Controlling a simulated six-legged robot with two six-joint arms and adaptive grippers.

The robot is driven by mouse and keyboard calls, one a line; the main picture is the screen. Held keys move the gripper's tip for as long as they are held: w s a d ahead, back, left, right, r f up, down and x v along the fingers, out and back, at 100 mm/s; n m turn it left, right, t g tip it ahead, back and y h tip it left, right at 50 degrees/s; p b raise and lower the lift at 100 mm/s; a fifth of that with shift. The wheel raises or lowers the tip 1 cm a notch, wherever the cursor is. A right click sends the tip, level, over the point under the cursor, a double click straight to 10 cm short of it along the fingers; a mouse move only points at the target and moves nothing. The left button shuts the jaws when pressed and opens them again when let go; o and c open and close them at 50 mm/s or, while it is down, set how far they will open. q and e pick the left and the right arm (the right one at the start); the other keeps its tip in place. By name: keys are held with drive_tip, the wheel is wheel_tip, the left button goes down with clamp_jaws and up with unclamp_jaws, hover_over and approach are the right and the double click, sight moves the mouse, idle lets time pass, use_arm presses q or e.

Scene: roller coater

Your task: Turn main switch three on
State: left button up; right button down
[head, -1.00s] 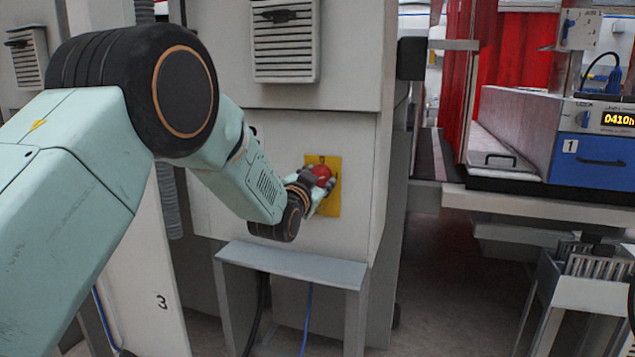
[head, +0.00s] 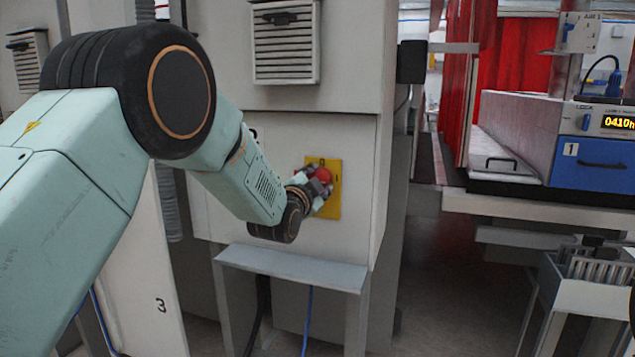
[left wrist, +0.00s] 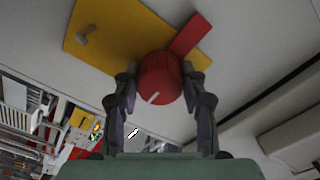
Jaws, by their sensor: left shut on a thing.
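The main switch is a red knob (head: 324,175) on a yellow plate (head: 333,204) on the front of a pale grey cabinet. In the left wrist view the knob (left wrist: 159,78) is round with a white mark pointing down-left, and a red bar (left wrist: 190,35) runs from it to the upper right across the yellow plate (left wrist: 125,35). My left gripper (head: 319,183) is at the plate, shut on the red knob, with one finger on each side of it in the left wrist view (left wrist: 160,88). My fingers partly hide the knob in the head view. My right gripper is out of view.
A grey shelf (head: 290,268) on legs stands below the switch, with cables hanging beneath. A panel marked 3 (head: 150,270) is at lower left. A vent (head: 285,50) is above. A machine with a blue front (head: 595,160) stands at right, beyond open floor.

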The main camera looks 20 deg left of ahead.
use_arm(q)
drive_tip(key=shift+r, duration=0.35)
drive_tip(key=o, duration=0.7)
drive_tip(key=shift+w, duration=0.1)
drive_tip(key=o, duration=0.4)
drive_tip(key=shift+w+f, duration=0.1)
drive_tip(key=shift+f, duration=0.15)
drive_tip(key=shift+o, duration=0.2)
drive_tip(key=shift+s, duration=0.25)
drive_tip(key=s, duration=1.2)
drive_tip(key=shift+a, duration=0.25)
drive_tip(key=shift+w, duration=0.15)
